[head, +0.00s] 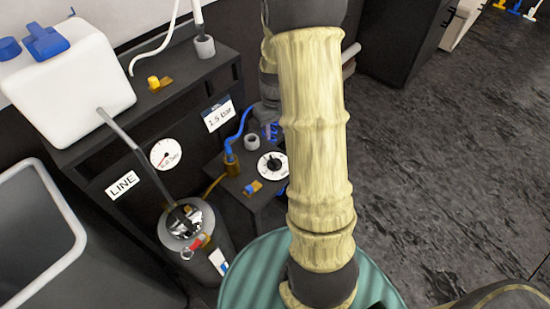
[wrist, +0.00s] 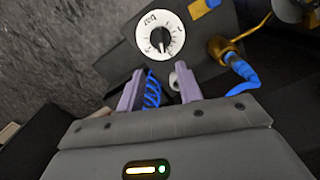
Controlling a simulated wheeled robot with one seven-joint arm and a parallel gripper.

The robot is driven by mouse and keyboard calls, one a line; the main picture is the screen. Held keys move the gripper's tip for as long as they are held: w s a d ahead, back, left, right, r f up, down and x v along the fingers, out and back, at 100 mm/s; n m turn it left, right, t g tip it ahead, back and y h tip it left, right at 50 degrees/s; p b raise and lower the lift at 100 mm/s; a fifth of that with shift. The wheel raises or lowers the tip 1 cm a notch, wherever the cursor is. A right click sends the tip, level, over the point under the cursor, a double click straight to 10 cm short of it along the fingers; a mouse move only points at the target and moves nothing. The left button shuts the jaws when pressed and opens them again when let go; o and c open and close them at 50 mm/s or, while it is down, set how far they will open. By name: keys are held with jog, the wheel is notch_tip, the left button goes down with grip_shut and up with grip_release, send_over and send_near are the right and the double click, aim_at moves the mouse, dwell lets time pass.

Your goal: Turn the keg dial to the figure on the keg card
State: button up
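The dial (head: 272,165) is a round white face with a black knob, on a dark box in the head view. It shows larger at the top of the wrist view (wrist: 148,34); the knob's pale pointer line aims toward the bottom of that picture, and the small figures are hard to read. A card (head: 218,115) with a blue header reads 1.5 bar; its header is too small to read. My gripper (wrist: 158,88) is open and empty, its two purple-grey fingers apart, with the dial beyond the fingertips. In the head view my arm hides most of the gripper.
A steel keg (head: 188,222) with a red-handled fitting stands left of the dial box. A round gauge (head: 166,154) and a LINE label (head: 122,185) are on the black cabinet. A blue hose (wrist: 240,70) and brass fitting (wrist: 222,48) sit close right of the dial.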

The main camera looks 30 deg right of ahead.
aim_at(275, 159)
notch_tip(275, 159, down, 15)
jog(key=shift+r+b, duration=0.2)
jog(key=shift+b, duration=0.7)
grip_shut()
